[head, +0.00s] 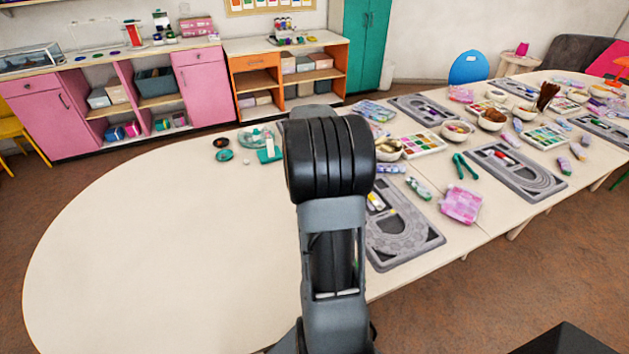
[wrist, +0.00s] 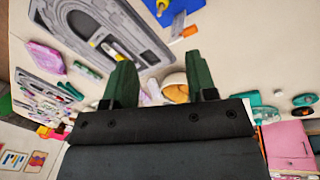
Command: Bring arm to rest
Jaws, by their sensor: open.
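My arm (head: 335,215) rises in the middle of the head view and hides my gripper there. In the wrist view my gripper (wrist: 160,82) shows two dark green fingers set well apart, open, with nothing held between them. Beyond the fingers lie a white bowl with orange contents (wrist: 176,88) and the pale table top. A grey bead board (wrist: 90,22) with a yellow item on it lies at upper left of the wrist view. The same kind of board (head: 405,238) shows just right of my arm in the head view, partly hidden by it.
The large pale table (head: 150,240) is bare on its left half. Its right side is crowded with bead boards (head: 515,170), bowls, a bead tray (head: 422,145), green tweezers (head: 465,166) and a pink pouch (head: 461,204). Pink cabinets (head: 70,115) and orange shelves (head: 290,75) stand behind.

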